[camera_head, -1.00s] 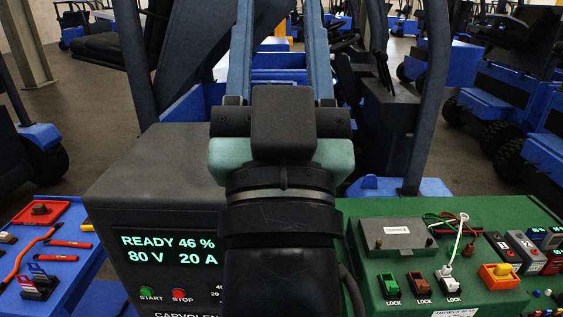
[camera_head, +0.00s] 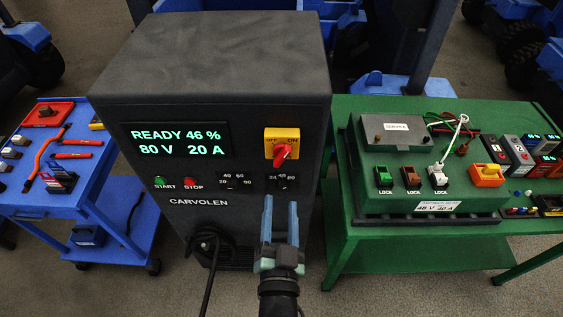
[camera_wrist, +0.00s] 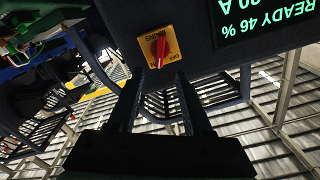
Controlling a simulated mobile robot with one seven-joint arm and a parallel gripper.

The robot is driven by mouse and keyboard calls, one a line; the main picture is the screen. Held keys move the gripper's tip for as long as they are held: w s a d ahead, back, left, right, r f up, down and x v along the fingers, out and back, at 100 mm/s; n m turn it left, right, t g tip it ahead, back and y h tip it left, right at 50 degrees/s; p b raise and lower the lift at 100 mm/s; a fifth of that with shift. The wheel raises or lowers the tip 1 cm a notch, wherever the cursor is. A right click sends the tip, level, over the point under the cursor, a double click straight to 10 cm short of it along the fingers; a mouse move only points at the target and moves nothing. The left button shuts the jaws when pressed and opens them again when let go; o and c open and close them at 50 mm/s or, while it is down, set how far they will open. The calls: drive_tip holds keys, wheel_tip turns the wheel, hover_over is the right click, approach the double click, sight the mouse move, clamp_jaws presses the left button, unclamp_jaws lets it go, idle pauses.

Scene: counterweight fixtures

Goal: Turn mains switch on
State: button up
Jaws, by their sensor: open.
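The mains switch is a red knob (camera_head: 282,153) on a yellow plate (camera_head: 271,136) at the upper right of the dark charger's front (camera_head: 160,235). Labels OFF and ON are at the plate's upper edge. I cannot tell for sure which one the knob points to. My gripper (camera_head: 281,202) is open and empty, below and in front of the switch, its fingers pointing up in the picture. In the wrist view the red knob (camera_wrist: 160,47) and yellow plate (camera_wrist: 145,44) show upside down, just beyond my fingertips (camera_wrist: 160,76), apart from them.
The charger's display (camera_head: 178,140) reads READY 46 %, 80 V, 20 A. A green START button (camera_head: 160,182) and a red STOP button (camera_head: 193,183) are below it. A blue cart (camera_head: 75,205) stands left, a green bench (camera_head: 350,228) with a switch box right. A cable hangs low in front.

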sight(282, 161)
drive_tip(key=w+p, duration=0.2)
drive_tip(key=w, duration=0.9)
drive_tip(key=shift+p, duration=0.3)
clamp_jaws()
